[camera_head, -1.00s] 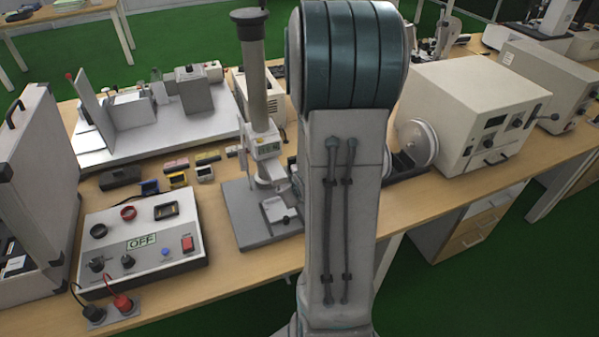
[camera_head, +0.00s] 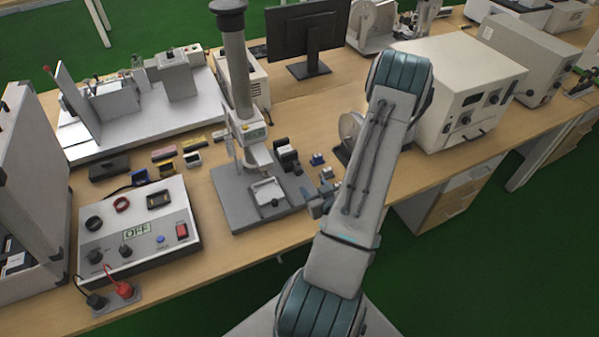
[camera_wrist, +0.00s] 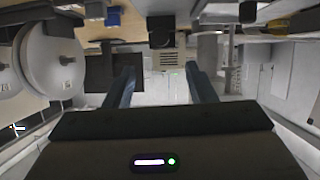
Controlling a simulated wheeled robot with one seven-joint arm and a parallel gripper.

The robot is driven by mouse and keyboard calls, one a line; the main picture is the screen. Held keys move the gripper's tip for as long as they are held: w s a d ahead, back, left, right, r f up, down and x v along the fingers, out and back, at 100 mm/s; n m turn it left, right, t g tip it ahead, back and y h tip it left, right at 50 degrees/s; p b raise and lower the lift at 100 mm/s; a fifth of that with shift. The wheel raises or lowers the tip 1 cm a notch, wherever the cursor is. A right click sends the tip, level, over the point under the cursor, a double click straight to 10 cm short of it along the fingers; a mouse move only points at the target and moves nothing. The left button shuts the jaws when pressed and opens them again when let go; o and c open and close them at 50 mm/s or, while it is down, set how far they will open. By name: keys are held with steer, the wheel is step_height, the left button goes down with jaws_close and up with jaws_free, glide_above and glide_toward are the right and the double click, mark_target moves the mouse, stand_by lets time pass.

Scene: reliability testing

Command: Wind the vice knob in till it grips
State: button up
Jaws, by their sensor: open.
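A small light grey vice (camera_head: 267,190) sits on the flat grey base of the upright test stand (camera_head: 238,120). A small dark knob (camera_head: 274,203) shows at its near side. From here I cannot tell how far its jaws are apart. My gripper (camera_head: 318,205) is at the bench's front edge, to the right of the vice and apart from it, partly hidden by my arm. In the wrist view my gripper (camera_wrist: 161,85) has its two blue fingers wide apart with nothing between them. I cannot make out the vice clearly in that view.
A control box (camera_head: 138,237) with an OFF display stands left of the stand. Small dark and blue parts (camera_head: 317,160) lie right of it. A monitor (camera_head: 307,35) and a beige instrument (camera_head: 462,90) stand behind. A white disc (camera_wrist: 48,62) shows at left in the wrist view.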

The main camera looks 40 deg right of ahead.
mark_target(299, 172)
steer(key=b+x, duration=0.5)
steer(key=b, duration=0.5)
steer(key=shift+f, duration=0.25)
steer(key=b+x, duration=0.2)
steer(key=b, duration=0.2)
steer(key=shift+w+f+b, duration=0.1)
steer(key=shift+w+b, duration=0.25)
steer(key=shift+w, duration=0.05)
steer(key=shift+p+x, duration=0.6)
steer(key=shift+x, duration=1.95)
steer(key=shift+w, duration=0.1)
steer(key=c, duration=1)
